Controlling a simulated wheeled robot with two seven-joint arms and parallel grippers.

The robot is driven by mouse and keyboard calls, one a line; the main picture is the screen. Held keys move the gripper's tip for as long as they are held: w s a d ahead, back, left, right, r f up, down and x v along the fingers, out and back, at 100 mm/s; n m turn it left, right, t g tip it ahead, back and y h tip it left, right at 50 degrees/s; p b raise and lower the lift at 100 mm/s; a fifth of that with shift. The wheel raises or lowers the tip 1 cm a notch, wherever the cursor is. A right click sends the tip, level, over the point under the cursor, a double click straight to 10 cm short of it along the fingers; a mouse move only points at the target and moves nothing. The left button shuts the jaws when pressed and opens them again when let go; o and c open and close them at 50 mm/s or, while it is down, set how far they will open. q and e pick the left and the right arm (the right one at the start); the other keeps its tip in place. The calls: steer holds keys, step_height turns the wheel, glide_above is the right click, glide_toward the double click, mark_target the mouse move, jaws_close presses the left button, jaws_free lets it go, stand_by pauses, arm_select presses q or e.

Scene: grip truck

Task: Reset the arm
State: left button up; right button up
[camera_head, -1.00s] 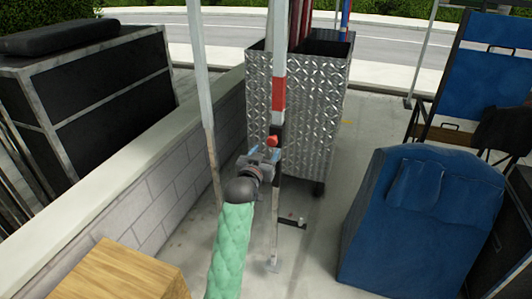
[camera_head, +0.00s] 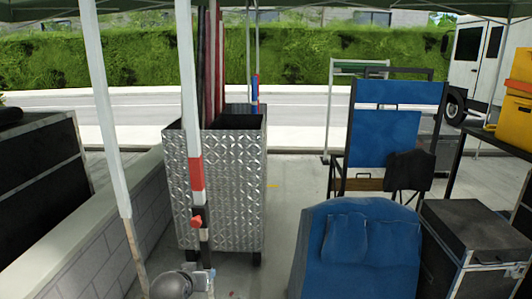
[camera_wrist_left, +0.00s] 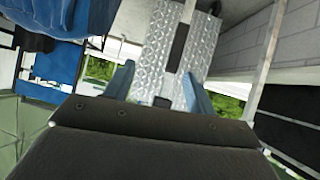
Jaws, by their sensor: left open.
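My left gripper (camera_head: 204,275) is at the bottom of the head view, in front of a metal pole (camera_head: 195,175) with a red-and-white band and a red knob. In the left wrist view, its two blue fingers (camera_wrist_left: 158,88) are spread apart, with nothing visibly held between them. A diamond-plate metal bin (camera_head: 225,185) stands upright behind the pole; it also shows beyond the fingers in the left wrist view (camera_wrist_left: 205,45). Whether the fingers touch the pole cannot be told. My right gripper is not in view.
A low block wall (camera_head: 95,245) runs along the left, with a black case (camera_head: 35,165) behind it. A blue covered object (camera_head: 350,255), a blue folding chair (camera_head: 385,140) and a black case (camera_head: 475,235) stand at the right. Open floor lies right of the bin.

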arm_select(q)
steer(key=s+d+f+g, duration=0.1)
steer(key=s+f+g, duration=0.2)
steer(key=s+f, duration=0.6)
steer(key=s+d+f+m+g, duration=0.1)
steer(key=s+f+g, duration=0.2)
steer(key=s+f, duration=0.6)
steer(key=s+d+f+g, duration=0.2)
steer(key=s+f, duration=0.7)
steer(key=s, duration=1.3)
steer(key=shift+m+g, duration=0.4)
steer(key=shift+g, duration=0.4)
steer(key=shift+f, duration=0.1)
